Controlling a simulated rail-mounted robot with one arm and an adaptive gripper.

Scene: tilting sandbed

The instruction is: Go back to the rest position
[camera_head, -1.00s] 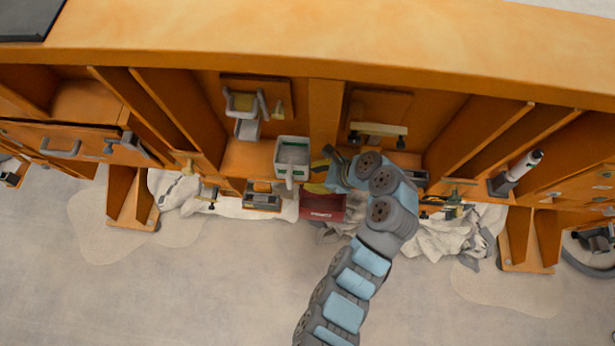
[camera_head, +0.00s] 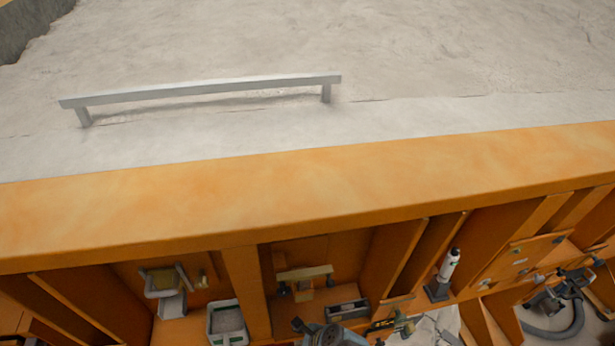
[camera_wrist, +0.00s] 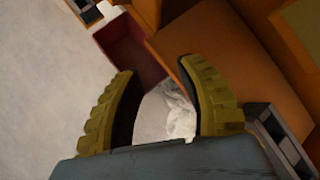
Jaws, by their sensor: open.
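My gripper (camera_wrist: 165,105) shows in the wrist view with its two yellow ribbed fingers spread apart and nothing between them. Beyond the fingers are a pale floor and some crumpled whitish cloth (camera_wrist: 180,112). In the head view only a grey-blue part of my arm shows at the bottom edge, below the shelf; the gripper itself is out of that view.
An orange wooden bench edge (camera_head: 300,190) runs across, with sand and a grey metal rail (camera_head: 205,90) above it. Below are shelf bays with a white-grey container (camera_head: 228,325) and a white bottle (camera_head: 447,268). A dark red bin (camera_wrist: 130,50) lies beyond my fingers.

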